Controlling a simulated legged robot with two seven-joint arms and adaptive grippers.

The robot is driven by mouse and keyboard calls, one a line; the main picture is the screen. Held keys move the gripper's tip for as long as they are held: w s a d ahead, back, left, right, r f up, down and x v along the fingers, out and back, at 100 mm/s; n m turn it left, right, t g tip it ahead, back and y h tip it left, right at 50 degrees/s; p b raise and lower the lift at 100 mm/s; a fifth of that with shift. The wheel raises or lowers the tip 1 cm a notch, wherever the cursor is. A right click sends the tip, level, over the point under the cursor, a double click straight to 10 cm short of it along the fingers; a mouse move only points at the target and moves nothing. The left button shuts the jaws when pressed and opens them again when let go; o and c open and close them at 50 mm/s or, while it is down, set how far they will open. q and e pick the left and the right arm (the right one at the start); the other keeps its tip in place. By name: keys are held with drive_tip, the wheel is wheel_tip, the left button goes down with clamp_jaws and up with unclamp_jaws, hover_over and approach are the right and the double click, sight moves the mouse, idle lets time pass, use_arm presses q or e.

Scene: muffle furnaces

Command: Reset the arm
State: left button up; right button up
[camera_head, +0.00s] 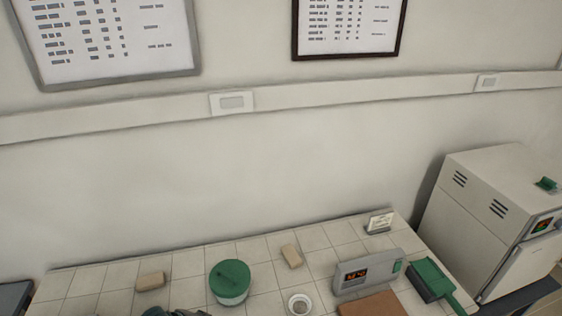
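Neither of my arms shows clearly, and I see no gripper fingers in the head view. A dark shape (176,312) is cut off by the bottom edge, left of centre. I cannot tell whether it is part of my arm or an object on the table.
A tiled table (110,284) runs along the wall. On it stand a green-lidded jar (230,282), two tan blocks (151,281), a small white crucible (299,303), a display unit (368,273), a brown board (372,305), a green dustpan (433,280) and a small card (379,222). A furnace (495,218) stands at right.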

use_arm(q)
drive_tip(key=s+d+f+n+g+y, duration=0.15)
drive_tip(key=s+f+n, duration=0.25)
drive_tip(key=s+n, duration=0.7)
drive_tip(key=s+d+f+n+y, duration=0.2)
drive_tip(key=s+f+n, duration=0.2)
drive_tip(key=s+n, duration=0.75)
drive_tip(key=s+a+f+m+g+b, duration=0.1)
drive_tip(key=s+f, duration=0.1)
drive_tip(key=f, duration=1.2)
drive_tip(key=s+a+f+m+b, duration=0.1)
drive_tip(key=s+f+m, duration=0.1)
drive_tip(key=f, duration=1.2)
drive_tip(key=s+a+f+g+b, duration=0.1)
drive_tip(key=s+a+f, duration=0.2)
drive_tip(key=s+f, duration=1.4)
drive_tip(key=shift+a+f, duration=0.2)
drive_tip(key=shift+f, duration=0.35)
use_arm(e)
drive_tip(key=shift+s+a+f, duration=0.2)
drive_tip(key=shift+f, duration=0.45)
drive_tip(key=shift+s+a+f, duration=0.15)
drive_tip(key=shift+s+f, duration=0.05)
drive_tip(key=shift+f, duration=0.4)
